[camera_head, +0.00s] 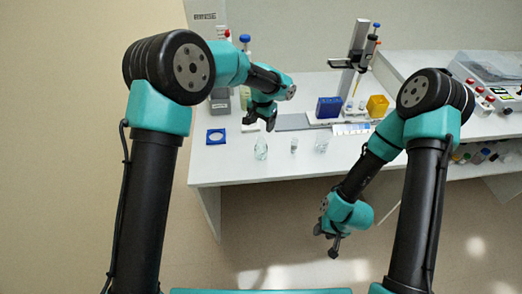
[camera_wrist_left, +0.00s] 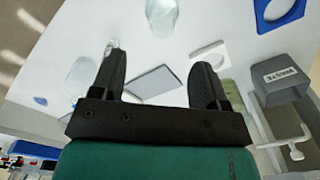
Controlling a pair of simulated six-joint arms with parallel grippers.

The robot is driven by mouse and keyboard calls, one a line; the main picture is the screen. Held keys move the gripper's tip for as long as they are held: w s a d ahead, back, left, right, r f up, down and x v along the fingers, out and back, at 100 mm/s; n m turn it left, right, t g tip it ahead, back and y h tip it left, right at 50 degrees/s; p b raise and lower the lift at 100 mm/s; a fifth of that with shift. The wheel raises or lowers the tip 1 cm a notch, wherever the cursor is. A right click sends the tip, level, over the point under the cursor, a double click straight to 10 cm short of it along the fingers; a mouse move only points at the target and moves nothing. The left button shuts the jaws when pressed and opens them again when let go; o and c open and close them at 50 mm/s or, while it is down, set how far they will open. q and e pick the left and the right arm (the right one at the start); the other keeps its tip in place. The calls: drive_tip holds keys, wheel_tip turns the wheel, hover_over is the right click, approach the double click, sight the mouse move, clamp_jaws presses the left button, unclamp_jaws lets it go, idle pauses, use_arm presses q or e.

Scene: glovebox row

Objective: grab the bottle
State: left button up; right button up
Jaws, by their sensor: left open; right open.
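A clear glass bottle (camera_head: 261,148) stands upright near the front edge of the white bench; in the left wrist view a clear vessel that looks like it (camera_wrist_left: 162,18) shows at the top, beyond the fingertips. My left gripper (camera_head: 261,120) is open and empty above the bench, just behind the bottle in the head view. Its two black fingers are spread apart in the left wrist view (camera_wrist_left: 158,65), with nothing between them. My right gripper (camera_head: 327,241) is open and empty, low in front of the bench and away from the bottle.
A small vial (camera_head: 294,145) and a clear beaker (camera_head: 321,145) stand right of the bottle. A blue square holder (camera_head: 216,136) lies to the left. A grey waste bin (camera_wrist_left: 287,78) shows in the left wrist view. Blue (camera_head: 329,107) and yellow (camera_head: 377,106) boxes stand farther back.

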use_arm(q)
hover_over(261, 139)
drive_tip(key=s, duration=0.2)
drive_tip(key=shift+w+d+f, duration=0.1)
drive_tip(key=shift+f, duration=1)
drive_tip(key=shift+w+d+f, duration=0.1)
drive_tip(key=shift+f, duration=1)
drive_tip(key=shift+a+f, duration=0.2)
drive_tip(key=shift+f, duration=2.4)
clamp_jaws()
